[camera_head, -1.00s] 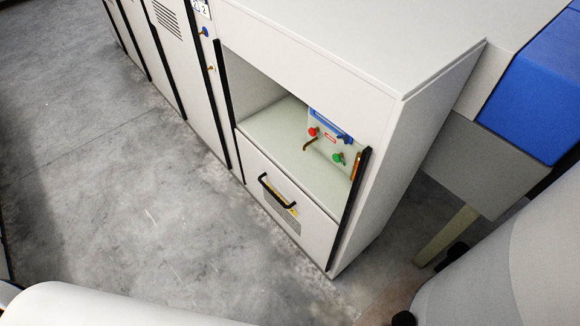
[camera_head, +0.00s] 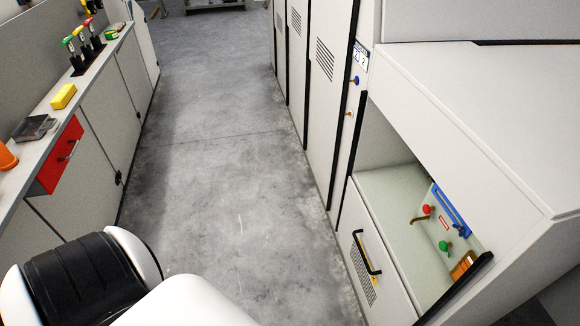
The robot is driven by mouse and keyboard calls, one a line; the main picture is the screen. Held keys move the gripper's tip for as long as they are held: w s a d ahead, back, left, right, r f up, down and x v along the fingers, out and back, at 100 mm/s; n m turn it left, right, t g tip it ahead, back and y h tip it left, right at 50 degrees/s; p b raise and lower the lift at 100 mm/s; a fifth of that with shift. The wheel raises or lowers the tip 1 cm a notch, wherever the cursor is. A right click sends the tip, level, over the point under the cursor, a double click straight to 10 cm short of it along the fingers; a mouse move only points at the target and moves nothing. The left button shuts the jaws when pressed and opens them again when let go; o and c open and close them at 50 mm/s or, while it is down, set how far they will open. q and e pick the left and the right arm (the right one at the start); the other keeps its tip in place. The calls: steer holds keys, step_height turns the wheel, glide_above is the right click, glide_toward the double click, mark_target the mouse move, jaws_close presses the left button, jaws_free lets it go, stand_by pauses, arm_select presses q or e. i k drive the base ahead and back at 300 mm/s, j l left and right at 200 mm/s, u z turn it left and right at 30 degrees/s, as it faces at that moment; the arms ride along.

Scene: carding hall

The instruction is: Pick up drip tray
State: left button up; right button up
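A small dark grey shallow tray (camera_head: 35,128), which looks like the drip tray, lies on the long counter (camera_head: 98,62) at the left. It sits near the counter's front edge, between a yellow block and an orange object. No gripper shows; only white and black links of my own arm are at the bottom left, well apart from the tray.
A yellow block (camera_head: 63,96), an orange object (camera_head: 6,157) and several colored-top handles (camera_head: 78,50) are on the counter. A red drawer front (camera_head: 62,155) is below it. A grey aisle floor (camera_head: 215,120) is clear. A machine cabinet (camera_head: 420,230) with an open recess stands right.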

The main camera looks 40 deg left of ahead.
mark_target(31, 128)
steer(key=u, duration=2.85)
